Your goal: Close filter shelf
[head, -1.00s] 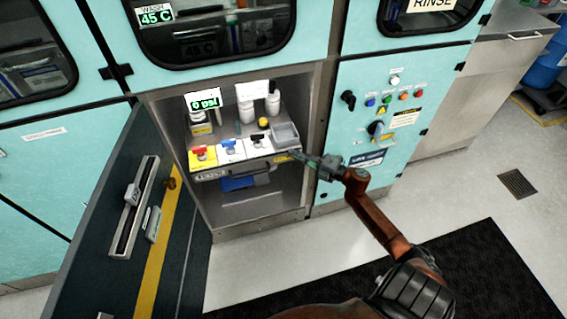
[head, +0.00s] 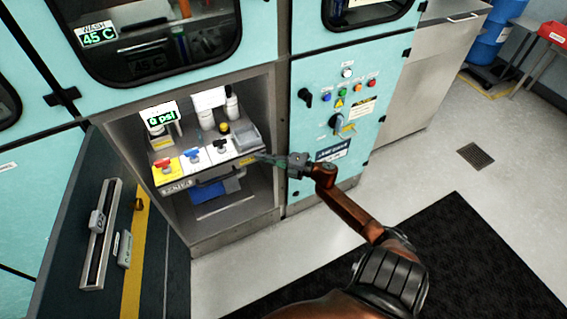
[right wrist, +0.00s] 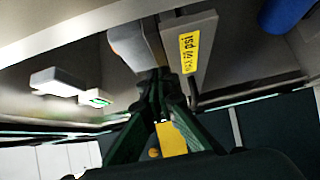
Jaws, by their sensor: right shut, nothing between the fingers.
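The filter shelf (head: 225,164) is a grey pull-out tray in the open cabinet bay. Its front carries red (head: 163,164), blue (head: 194,155) and black (head: 220,146) valve handles on yellow and white plates. My right gripper (head: 258,157) is shut and empty at the right end of the shelf's front edge. I cannot tell whether it touches. In the right wrist view the dark green fingers (right wrist: 160,82) point at a grey part beside a block with a yellow label (right wrist: 188,53). My left gripper is not in view.
A dark cabinet door (head: 75,205) with a yellow stripe stands open at the left of the bay. A teal control panel (head: 345,120) with buttons is to the right. White bottles and a 0 psi display (head: 160,118) stand on the shelf. The floor in front is clear, with a black mat (head: 460,260).

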